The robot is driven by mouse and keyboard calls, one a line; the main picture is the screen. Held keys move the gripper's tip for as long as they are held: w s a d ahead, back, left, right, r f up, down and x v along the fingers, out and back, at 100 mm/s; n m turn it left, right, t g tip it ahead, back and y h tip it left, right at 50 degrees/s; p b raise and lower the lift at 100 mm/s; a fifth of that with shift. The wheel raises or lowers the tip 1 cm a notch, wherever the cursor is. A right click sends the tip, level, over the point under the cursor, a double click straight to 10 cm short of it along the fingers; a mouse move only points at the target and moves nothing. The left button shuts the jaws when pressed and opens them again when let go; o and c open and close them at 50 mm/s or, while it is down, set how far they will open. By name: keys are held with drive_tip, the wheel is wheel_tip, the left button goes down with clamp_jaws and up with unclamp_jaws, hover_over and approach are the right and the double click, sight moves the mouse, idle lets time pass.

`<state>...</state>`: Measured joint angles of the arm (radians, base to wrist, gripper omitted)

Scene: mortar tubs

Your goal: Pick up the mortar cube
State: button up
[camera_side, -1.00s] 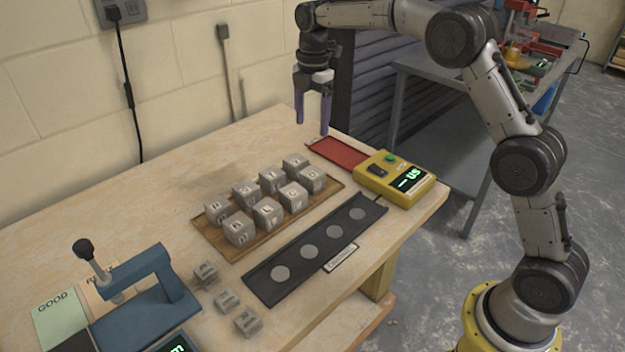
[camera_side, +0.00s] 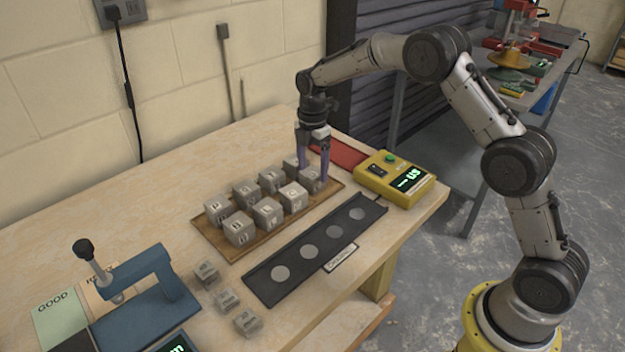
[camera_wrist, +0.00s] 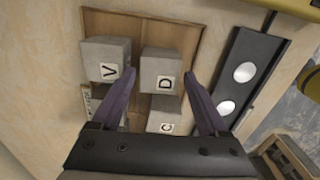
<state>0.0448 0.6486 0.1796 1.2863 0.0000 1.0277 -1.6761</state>
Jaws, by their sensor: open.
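Grey mortar cubes with letter labels stand in two rows on a wooden tray (camera_side: 232,252). My gripper (camera_side: 313,170) is open and pointing down at the tray's far right end. In the wrist view its fingers (camera_wrist: 159,74) straddle the cube marked D (camera_wrist: 168,70), with a gap to it on each side. The cube marked V (camera_wrist: 105,60) is just outside the left finger. The cube marked C (camera_wrist: 164,122) lies behind D, partly hidden by my gripper. In the side view the fingers partly cover the two end cubes (camera_side: 311,180).
A black strip with grey discs (camera_side: 268,290) lies in front of the tray. A yellow meter (camera_side: 394,180) and a red tray (camera_side: 345,154) are at the right. The table's back left is bare.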

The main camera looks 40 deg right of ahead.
drive_tip(key=shift+f, duration=1.15)
drive_tip(key=shift+r, duration=0.1)
clamp_jaws()
